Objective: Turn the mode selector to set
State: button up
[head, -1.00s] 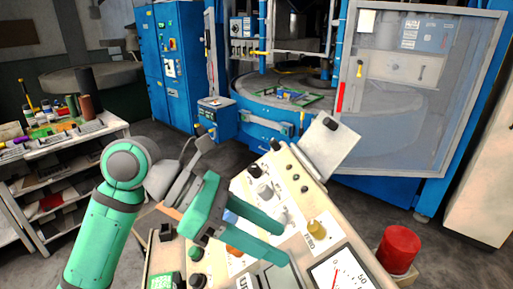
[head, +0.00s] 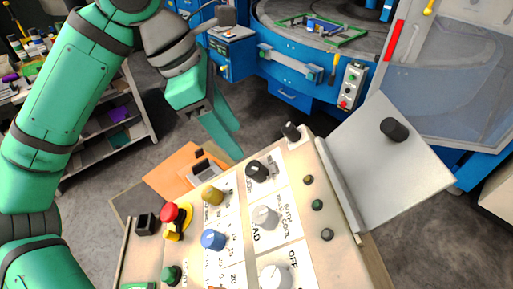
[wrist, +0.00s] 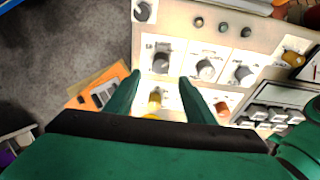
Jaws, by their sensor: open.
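The control panel (head: 345,262) carries several knobs, and the printing is too small to show which is the mode selector. A black knob (head: 257,171) heads the main row, followed by a grey knob (head: 265,217) and a whitish knob (head: 274,277) marked OFF. My gripper (head: 238,142) is open and empty, beyond the panel's far left corner in the head view. In the wrist view, the black knob (wrist: 161,62) appears just past the gap between the fingertips (wrist: 160,78), apparently untouched. The grey knob (wrist: 205,69) is to its right.
A red stop button (head: 173,212), a brass knob (head: 212,195) and a blue knob (head: 213,240) stand left of the main row. A tilted grey plate (head: 390,160) rises at the panel's right. The blue machine (head: 300,72) stands behind, with open floor between.

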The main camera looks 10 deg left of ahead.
aim_at(254, 166)
jog(key=x, duration=1)
jog(key=shift+s+d+f, duration=0.1)
jog(key=shift+d+f, duration=0.1)
jog(key=shift+c, duration=0.3)
jog(key=c, duration=1)
